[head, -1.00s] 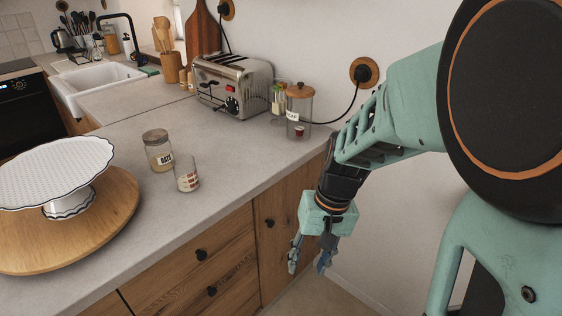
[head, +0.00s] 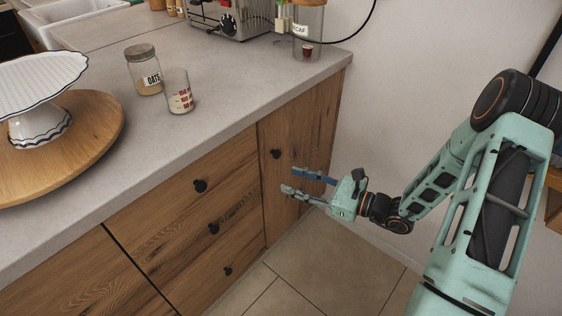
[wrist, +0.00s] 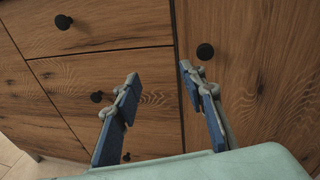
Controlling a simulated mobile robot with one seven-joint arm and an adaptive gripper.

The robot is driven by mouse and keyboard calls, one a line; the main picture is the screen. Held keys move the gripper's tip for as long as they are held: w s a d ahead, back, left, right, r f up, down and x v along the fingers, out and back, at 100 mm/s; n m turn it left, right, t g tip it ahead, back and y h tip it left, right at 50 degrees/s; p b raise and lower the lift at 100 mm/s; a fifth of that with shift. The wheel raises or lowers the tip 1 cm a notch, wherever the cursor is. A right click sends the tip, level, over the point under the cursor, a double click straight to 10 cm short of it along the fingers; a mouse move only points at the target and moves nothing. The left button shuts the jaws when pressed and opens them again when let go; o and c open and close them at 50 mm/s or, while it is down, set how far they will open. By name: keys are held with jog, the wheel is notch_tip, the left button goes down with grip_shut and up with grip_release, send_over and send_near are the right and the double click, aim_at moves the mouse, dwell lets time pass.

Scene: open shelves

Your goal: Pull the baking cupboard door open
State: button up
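A narrow wooden cupboard door (head: 300,125) closes the right end of the counter unit; no label marks it as the baking cupboard. Its round black knob (head: 276,154) sits near its upper left edge. In the wrist view the door (wrist: 262,75) fills the right side, and the knob (wrist: 205,51) is ahead, right of my right finger's tip. My gripper (head: 290,180) is open and empty, in front of the door and lower than the knob in the head view. In the wrist view my gripper (wrist: 159,74) has its fingers apart, touching nothing that I can see.
Drawers (head: 190,200) with black knobs adjoin the door on the left. The tiled floor (head: 310,270) in front is clear.

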aim_at(279, 155)
jog(key=w+d+f+m+t, duration=0.1)
jog(key=w+d+m+t, duration=0.3)
jog(key=shift+h, duration=0.4)
jog(key=b+x, duration=0.2)
jog(key=x, duration=0.9)
jog(key=shift+s+a, duration=0.1)
jog(key=shift+s, duration=0.05)
grip_shut()
